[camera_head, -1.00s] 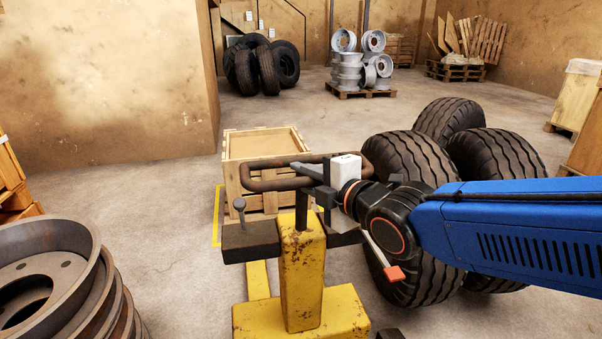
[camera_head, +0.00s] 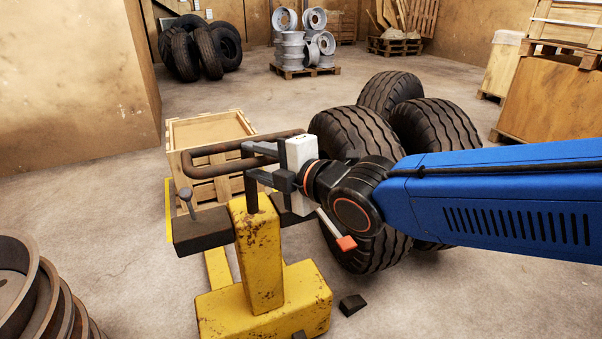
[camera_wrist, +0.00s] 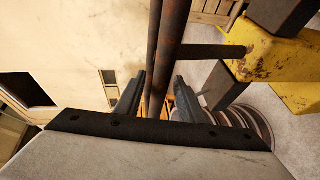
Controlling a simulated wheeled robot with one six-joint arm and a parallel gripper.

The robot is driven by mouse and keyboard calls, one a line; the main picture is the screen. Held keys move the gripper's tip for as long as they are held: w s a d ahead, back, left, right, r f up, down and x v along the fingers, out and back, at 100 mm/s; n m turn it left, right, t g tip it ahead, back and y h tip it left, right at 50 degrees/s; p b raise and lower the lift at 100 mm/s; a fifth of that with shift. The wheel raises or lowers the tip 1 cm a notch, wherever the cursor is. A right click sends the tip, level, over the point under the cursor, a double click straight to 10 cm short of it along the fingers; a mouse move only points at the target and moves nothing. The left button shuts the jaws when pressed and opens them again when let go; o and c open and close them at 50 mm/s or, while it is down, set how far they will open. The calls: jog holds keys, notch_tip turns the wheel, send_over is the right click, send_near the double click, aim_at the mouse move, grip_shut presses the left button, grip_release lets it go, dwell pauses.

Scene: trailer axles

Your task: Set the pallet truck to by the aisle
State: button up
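The pallet truck (camera_head: 258,262) is yellow and worn, standing upright at the lower middle of the head view. Its rusty loop handle (camera_head: 205,150) sits above the mast, beside a dark crossbar. A wooden crate (camera_head: 210,130) stands behind it, over the fork end. My gripper (camera_head: 248,160) is at the handle. Its two fingers look apart, and in the wrist view my gripper (camera_wrist: 160,84) has the rusty handle bars (camera_wrist: 168,50) running between or just past its fingers. No firm hold on them shows. Part of the handle is hidden behind my gripper.
Large tyres (camera_head: 350,145) stand close on the right. Rusty wheel rims (camera_head: 35,300) are stacked at the lower left. A black wedge (camera_head: 352,304) lies near the truck. A yellow floor line (camera_head: 169,205) runs left of the crate. Open floor lies at left.

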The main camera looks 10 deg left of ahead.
jog(key=v, duration=1.4)
jog(key=w+d+f+m+t+h, duration=0.1)
jog(key=w+d+f+m+h, duration=0.15)
jog(key=d+m, duration=0.35)
jog(key=w+d+f+m+h, duration=0.2)
jog(key=d+f+m+h, duration=0.15)
jog(key=d, duration=0.55)
jog(key=w+d+f+m+t+h, duration=0.1)
jog(key=w+d+f+m+h, duration=0.25)
jog(key=d+m, duration=0.3)
jog(key=s+d+f+m+g+h, duration=0.3)
jog(key=s+d+f+m+g, duration=0.3)
jog(key=s+d+f+m, duration=0.3)
jog(key=shift+s+d+f+m+g, duration=0.3)
jog(key=shift+s+d+m, duration=1.35)
jog(key=shift+s, duration=0.4)
jog(key=shift+d+h, duration=0.1)
jog(key=shift+h, duration=0.15)
